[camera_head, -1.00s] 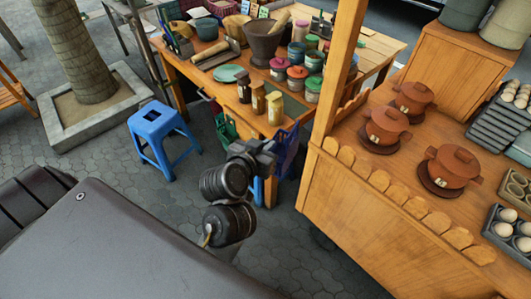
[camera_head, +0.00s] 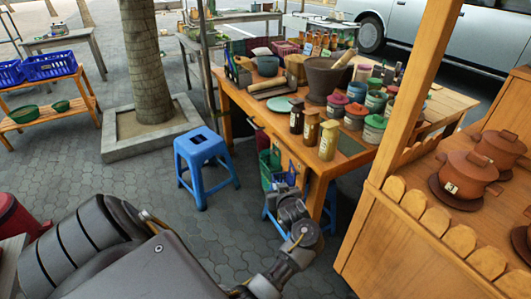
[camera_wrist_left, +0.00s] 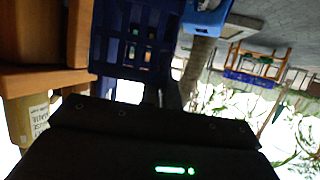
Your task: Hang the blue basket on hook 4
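The blue basket (camera_head: 286,180) is mostly hidden behind my left gripper (camera_head: 289,200) in the head view, by the front of the wooden work table (camera_head: 235,97). In the left wrist view the dark blue slatted basket (camera_wrist_left: 112,45) fills the upper middle, right against the gripper (camera_wrist_left: 165,95). The gripper appears shut on it, though the fingertips are dark and largely hidden. A green basket (camera_head: 267,163) hangs at the table front, just behind and left of the gripper. The hooks are too small to tell apart. My right gripper is out of view.
A blue stool (camera_head: 203,155) stands left of the table. Jars (camera_head: 328,139) and a mortar (camera_head: 325,82) crowd the tabletop. A wooden stall post (camera_head: 415,95) and counter (camera_head: 395,240) are on the right. Blue crates (camera_head: 50,65) sit on a shelf far left. Paving between is clear.

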